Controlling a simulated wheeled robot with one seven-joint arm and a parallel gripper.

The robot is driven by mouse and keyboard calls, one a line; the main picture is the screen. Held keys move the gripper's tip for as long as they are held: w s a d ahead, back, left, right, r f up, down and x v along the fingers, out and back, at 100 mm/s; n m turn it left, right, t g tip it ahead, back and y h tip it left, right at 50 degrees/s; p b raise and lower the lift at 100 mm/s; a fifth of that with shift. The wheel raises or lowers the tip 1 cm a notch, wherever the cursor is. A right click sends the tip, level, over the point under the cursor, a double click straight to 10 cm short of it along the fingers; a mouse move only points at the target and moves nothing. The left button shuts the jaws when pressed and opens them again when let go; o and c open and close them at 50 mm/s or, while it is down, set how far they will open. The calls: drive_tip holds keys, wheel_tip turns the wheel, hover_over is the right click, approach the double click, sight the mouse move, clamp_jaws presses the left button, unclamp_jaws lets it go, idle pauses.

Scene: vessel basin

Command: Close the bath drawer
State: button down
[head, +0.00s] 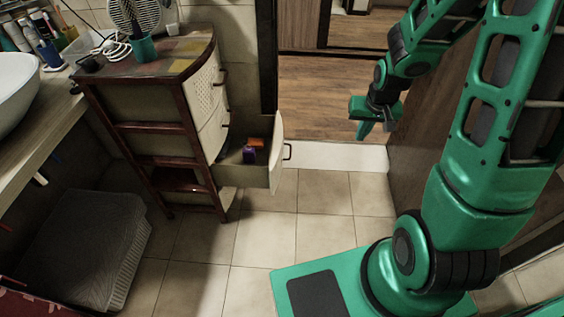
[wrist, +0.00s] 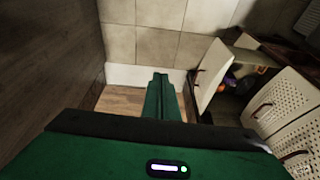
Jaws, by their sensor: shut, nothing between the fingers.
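The bath drawer (head: 277,153) is the lowest drawer of a dark wooden chest and stands pulled out to the right in the head view. A purple item (head: 249,155) and an orange item (head: 256,142) lie inside it. Its front has a dark handle (head: 287,151). In the wrist view the open drawer front (wrist: 212,75) is right of my fingers. My gripper (head: 366,129) is shut and empty, in the air right of the drawer and apart from it. The shut fingers also show in the wrist view (wrist: 161,97).
The chest (head: 135,125) has two shut drawers above and carries a fan (head: 137,20). A washbasin counter (head: 40,115) stands at the left, with a grey basket (head: 85,245) below. A brown panel (head: 425,120) is close to my arm. Tiled floor (head: 315,195) before the drawer is clear.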

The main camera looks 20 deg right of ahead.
drive_tip(key=w+a+f+t+y, duration=0.1)
drive_tip(key=w+a+f, duration=0.2)
drive_tip(key=f, duration=0.2)
drive_tip(key=w+a+f+t, duration=0.1)
drive_tip(key=w+a+f, duration=0.3)
drive_tip(key=f, duration=0.2)
drive_tip(key=m+t+y, duration=0.1)
drive_tip(key=t+y, duration=0.1)
approach(278, 162)
wheel_tip(278, 162, down, 3)
drive_tip(key=shift+w+a, duration=0.5)
drive_tip(key=shift+w, duration=0.35)
drive_tip(key=shift+d, duration=0.1)
drive_tip(key=shift+w, duration=0.1)
